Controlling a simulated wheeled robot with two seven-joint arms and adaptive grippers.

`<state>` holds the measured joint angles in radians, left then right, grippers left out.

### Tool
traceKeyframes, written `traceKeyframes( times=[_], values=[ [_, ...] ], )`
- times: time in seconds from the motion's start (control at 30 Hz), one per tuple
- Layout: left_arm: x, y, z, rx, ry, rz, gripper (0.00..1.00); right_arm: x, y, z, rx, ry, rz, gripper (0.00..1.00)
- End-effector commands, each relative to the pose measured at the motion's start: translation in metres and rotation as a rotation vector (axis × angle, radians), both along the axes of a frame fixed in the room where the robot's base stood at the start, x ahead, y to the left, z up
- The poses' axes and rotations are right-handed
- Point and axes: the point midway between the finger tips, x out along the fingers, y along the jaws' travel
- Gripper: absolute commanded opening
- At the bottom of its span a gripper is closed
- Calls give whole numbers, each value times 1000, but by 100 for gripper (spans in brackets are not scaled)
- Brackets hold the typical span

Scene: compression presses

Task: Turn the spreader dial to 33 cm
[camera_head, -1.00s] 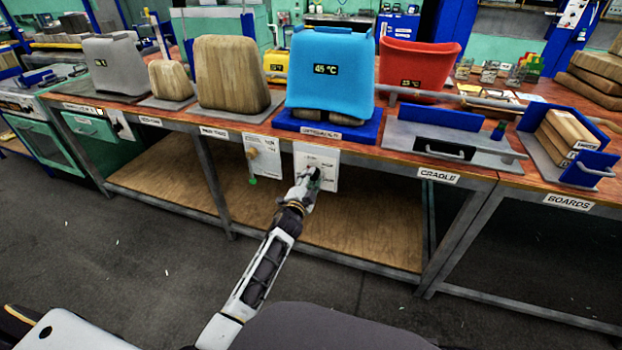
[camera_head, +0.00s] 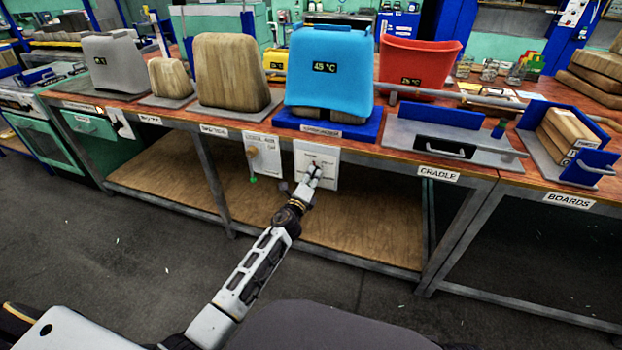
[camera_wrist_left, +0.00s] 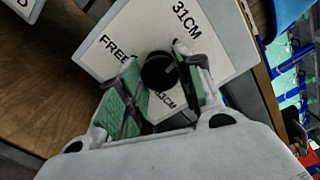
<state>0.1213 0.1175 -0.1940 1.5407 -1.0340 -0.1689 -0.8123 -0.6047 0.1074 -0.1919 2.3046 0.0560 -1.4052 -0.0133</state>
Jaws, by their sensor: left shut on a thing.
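The spreader dial (camera_wrist_left: 158,72) is a round black knob on a white plate (camera_head: 326,154) on the bench front, below the blue form. In the left wrist view the plate (camera_wrist_left: 135,30) reads "31CM" at the top right, "FREE" at the left and a partly covered "33CM" below the knob. My left gripper (camera_head: 313,171) reaches the plate. Its two green-padded fingers stand on either side of the knob, shut on it. I cannot tell clearly which label the knob points at. My right gripper is not in view.
A blue form (camera_head: 328,68) showing 45 °C stands on a blue base above the plate. The cradle (camera_head: 460,160) and boards (camera_head: 566,139) are at right. Open floor lies before the bench.

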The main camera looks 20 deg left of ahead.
Motion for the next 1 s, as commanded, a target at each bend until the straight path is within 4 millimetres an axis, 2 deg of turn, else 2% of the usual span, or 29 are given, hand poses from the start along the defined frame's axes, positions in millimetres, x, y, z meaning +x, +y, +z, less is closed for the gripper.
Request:
traceKeyframes(
  times=[0.33,0.73,1.0],
  values=[
    [0,0,1,333,-11,-2,12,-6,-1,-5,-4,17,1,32],
    [0,-1,1,714,-24,-3,12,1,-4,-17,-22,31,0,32],
    [0,0,2,968,-32,-1,12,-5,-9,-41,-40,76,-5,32]
  ],
)
